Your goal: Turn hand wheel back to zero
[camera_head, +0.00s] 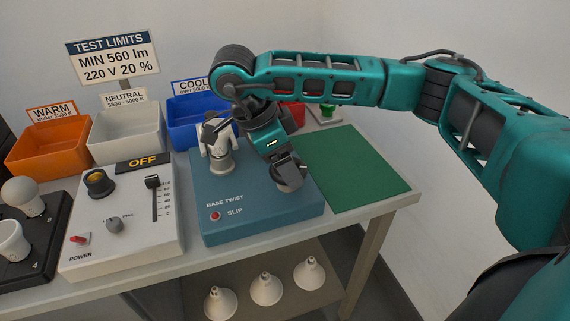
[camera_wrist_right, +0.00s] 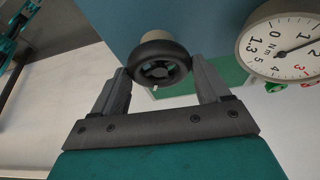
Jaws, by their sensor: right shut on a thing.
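The base twist tester (camera_head: 235,190) is a blue box on the table. Its hand wheel (camera_wrist_right: 160,64) is a small dark round wheel with spokes, shown in the right wrist view. My right gripper (camera_wrist_right: 162,80) is shut on the wheel, one finger on each side of it. In the head view my right gripper (camera_head: 288,170) points down at the right part of the box and hides most of the wheel. A white round dial (camera_wrist_right: 284,44) marked N m shows in the right wrist view, its needle pointing right, near 1 to 2. My left gripper is not in view.
A white fixture (camera_head: 217,150) stands on the box. A control panel (camera_head: 122,220) marked OFF is at the left, beside a black bulb tray (camera_head: 50,235). Orange (camera_head: 45,150), white (camera_head: 125,135) and blue bins stand behind. A green mat (camera_head: 350,170) at the right is bare.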

